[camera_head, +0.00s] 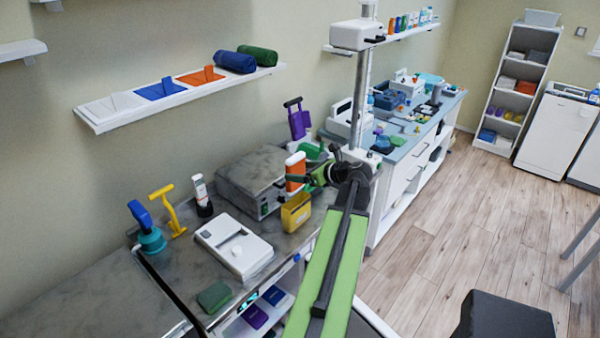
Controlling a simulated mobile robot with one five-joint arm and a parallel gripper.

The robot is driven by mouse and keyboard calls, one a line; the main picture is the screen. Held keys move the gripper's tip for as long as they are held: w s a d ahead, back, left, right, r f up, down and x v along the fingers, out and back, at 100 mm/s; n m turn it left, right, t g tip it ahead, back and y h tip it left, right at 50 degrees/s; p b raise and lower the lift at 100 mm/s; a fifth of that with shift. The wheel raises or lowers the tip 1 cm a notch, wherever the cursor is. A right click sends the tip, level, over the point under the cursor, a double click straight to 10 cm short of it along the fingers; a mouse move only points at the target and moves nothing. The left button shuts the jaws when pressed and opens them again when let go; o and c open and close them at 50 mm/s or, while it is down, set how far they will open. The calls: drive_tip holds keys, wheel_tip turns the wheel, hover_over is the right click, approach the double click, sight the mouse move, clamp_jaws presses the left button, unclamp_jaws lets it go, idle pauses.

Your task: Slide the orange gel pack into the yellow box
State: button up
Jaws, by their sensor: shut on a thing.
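The orange gel pack (294,171), with a whitish top, is upright above the counter. My gripper (306,179) reaches it from the right and is shut on it; the fingertips are small and partly hidden. The yellow box (296,214) is an open-topped upright container at the counter's front edge. The pack appears just above and slightly left of the box in the picture. I cannot tell whether its lower end is inside the opening or behind the rim.
A grey stone-topped unit (257,180) stands behind and left of the box. A white device (234,246) lies to the left. A purple item (298,120) stands behind.

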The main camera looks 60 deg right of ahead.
drive_tip(key=shift+f+b, duration=1.6)
drive_tip(key=shift+f, duration=0.25)
drive_tip(key=shift+s, duration=0.1)
drive_tip(key=shift+f+b, duration=3)
idle(0.5)
drive_tip(key=o, duration=1.9)
drive_tip(key=shift+r, duration=0.1)
wheel_tip(320, 180, up, 9)
drive_tip(key=p, duration=0.9)
